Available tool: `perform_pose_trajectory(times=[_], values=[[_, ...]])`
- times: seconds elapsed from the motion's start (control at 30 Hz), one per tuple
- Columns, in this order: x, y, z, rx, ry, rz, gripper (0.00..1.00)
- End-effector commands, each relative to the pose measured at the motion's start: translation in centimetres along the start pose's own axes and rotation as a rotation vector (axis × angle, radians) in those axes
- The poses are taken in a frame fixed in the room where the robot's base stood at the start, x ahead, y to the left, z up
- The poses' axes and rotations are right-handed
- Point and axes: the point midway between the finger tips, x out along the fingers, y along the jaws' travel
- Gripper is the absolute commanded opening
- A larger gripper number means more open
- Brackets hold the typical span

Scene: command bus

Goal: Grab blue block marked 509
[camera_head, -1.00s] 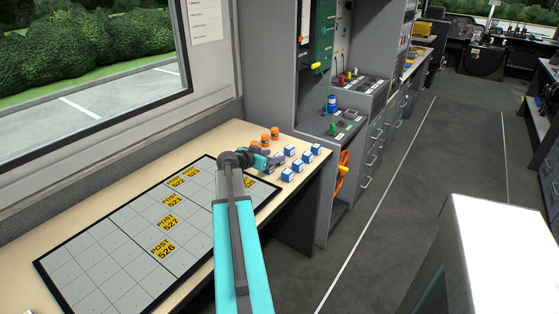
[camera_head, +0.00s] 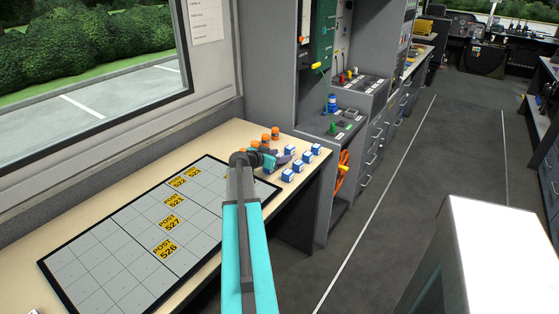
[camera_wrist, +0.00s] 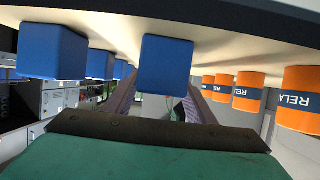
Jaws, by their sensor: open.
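Several blue blocks with white tops stand at the far right of the table in the head view, one of them the front block (camera_head: 287,175). Their markings are too small to read, so I cannot tell which is 509. My gripper (camera_head: 282,157) is open and low beside them. In the wrist view, which looks upside down, one blue block (camera_wrist: 165,66) is straight ahead, in line with the space between my two fingers (camera_wrist: 160,100). I cannot tell whether its near part lies between them. No number shows on its visible face.
Another blue block (camera_wrist: 52,52) stands close to the left in the wrist view. Orange cylinders, including a near cylinder (camera_wrist: 302,98), line the right. A grey gridded board (camera_head: 100,255) with yellow post labels covers much of the table (camera_head: 235,133). A grey cabinet (camera_head: 318,190) stands beyond.

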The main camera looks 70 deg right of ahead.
Motion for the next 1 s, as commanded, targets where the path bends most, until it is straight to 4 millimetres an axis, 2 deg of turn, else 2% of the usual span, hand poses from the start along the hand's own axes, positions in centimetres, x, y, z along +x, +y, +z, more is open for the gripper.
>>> perform_pose_trajectory(times=[0.2, 0.27, 0.47, 0.5, 0.8, 1.0], values=[[0.0, 0.0, 0.0, 0.0, 0.0, 0.001, 0.5], [0.0, 0.0, 0.0, 0.0, 0.0, 0.001, 0.42], [0.0, 0.1, 0.0, 0.0, 0.0, 0.001, 0.08], [0.0, 0.1, -0.1, 0.0, 0.0, 0.001, 0.06], [0.0, 0.1, -0.2, 0.001, 0.0, 0.001, 0.06], [-0.3, 0.1, -1.1, 0.002, 0.001, 0.001, 0.06]])
